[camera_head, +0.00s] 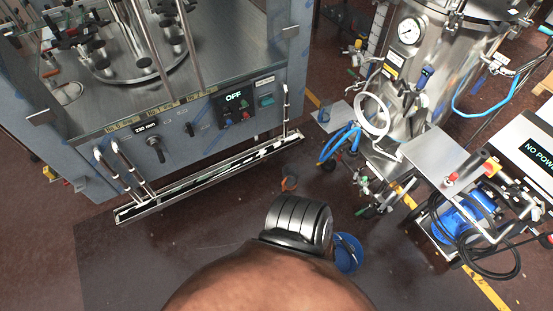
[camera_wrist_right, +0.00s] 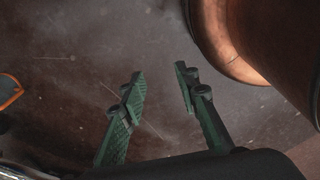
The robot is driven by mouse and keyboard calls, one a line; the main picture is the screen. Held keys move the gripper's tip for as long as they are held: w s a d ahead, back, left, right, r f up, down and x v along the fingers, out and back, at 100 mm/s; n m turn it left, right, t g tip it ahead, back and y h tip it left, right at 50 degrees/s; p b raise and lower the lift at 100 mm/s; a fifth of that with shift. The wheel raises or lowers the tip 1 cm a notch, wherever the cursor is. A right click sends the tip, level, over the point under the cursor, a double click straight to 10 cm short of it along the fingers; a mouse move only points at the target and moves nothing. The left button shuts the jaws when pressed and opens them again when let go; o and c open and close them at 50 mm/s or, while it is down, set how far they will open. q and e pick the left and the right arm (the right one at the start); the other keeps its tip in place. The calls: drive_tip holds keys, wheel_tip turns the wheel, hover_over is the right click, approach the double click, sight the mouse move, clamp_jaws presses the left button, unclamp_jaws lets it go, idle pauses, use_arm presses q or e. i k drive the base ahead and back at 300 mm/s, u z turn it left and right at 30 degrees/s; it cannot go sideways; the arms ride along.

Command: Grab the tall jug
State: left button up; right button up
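I cannot make out a tall jug for certain in either view. My right gripper (camera_wrist_right: 160,80) shows in the right wrist view, its two green ribbed fingers apart with bare dark floor between and beyond them. It is open and holds nothing. A large copper-brown rounded body (camera_wrist_right: 275,50) with a lighter rim stands at the upper right of that view, beside the right finger and apart from it. I cannot tell whether it is part of me. My left gripper is not in view, and neither gripper shows in the head view.
A grey filling machine (camera_head: 200,125) with an OFF display stands at the left, a steel tank (camera_head: 440,75) with a gauge at the right. A blue pump (camera_head: 465,215) with black hoses stands below the tank. Dark floor (camera_head: 170,245) is clear.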

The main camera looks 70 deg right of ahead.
sight(289, 172)
drive_tip(key=z, duration=2.15)
drive_tip(key=i, duration=2.15)
drive_tip(key=z, duration=0.05)
